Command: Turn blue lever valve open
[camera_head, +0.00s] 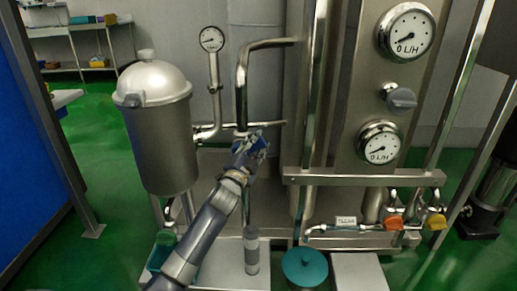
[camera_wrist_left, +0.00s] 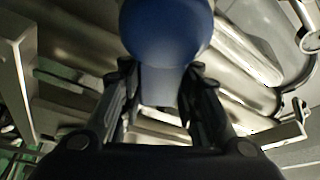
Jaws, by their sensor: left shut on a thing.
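The blue lever valve is in the middle of the left wrist view, where its blue rounded lever end (camera_wrist_left: 165,30) shows large between the two black fingers. My left gripper (camera_wrist_left: 160,90) is shut on the lever. In the head view my left gripper (camera_head: 252,146) is at the steel pipework, right of the steel vessel, and it covers most of the blue lever. How far the lever is turned cannot be told. My right gripper is not in view.
A lidded steel vessel (camera_head: 160,130) stands left of my left arm, and a small pressure gauge (camera_head: 212,39) rises above the pipe. A steel panel with flow gauges (camera_head: 380,142) stands to the right. Orange (camera_head: 392,223) and yellow (camera_head: 436,221) valve handles sit low at right.

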